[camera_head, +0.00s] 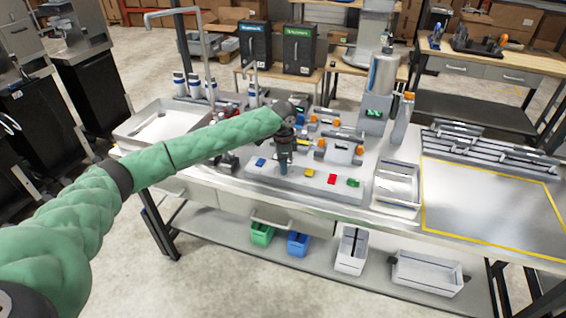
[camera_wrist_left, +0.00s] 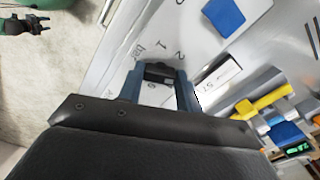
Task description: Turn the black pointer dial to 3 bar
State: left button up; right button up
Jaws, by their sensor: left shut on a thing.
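My left gripper (camera_head: 284,168) reaches down onto a pale panel (camera_head: 318,189) on the metal bench. In the left wrist view, its two blue-grey fingers (camera_wrist_left: 160,84) are closed around the sides of a black dial (camera_wrist_left: 159,72). The fingers and wrist hide part of the dial, and I cannot read where its pointer stands. Printed marks, including a 2, show on the white plate (camera_wrist_left: 172,48) beyond the fingers. In the head view the dial is hidden by the gripper. A dark gripper (camera_wrist_left: 22,27), apparently my right one, shows small at the wrist view's top left; its jaws are unclear.
Blue (camera_head: 261,162), yellow (camera_head: 309,172), red (camera_head: 332,179) and green (camera_head: 353,182) blocks sit along the panel. Dispensers with orange knobs (camera_head: 320,144) stand behind. A metal tray (camera_head: 397,185) is to the right, and a yellow-outlined area (camera_head: 490,205) lies clear beyond it.

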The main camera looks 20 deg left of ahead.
pick_arm(q)
jog(key=shift+r, duration=0.1)
pick_arm(e)
jog(key=shift+d, duration=0.1)
pick_arm(q)
jog(key=o, duration=1)
pick_arm(e)
jog(key=shift+f, duration=0.1)
pick_arm(q)
jog(key=shift+r+b, duration=0.3)
jog(key=shift+r, duration=0.05)
notch_tip(320, 180, up, 6)
jog(key=shift+w+r+b, duration=0.1)
jog(key=shift+b, duration=1.1)
jog(key=shift+r, duration=0.4)
pick_arm(e)
jog(key=w+a+r, duration=0.2)
jog(key=w+r, duration=0.1)
jog(key=r, duration=0.1)
jog(key=shift+w+a+r, duration=0.2)
jog(key=shift+a+r, duration=0.15)
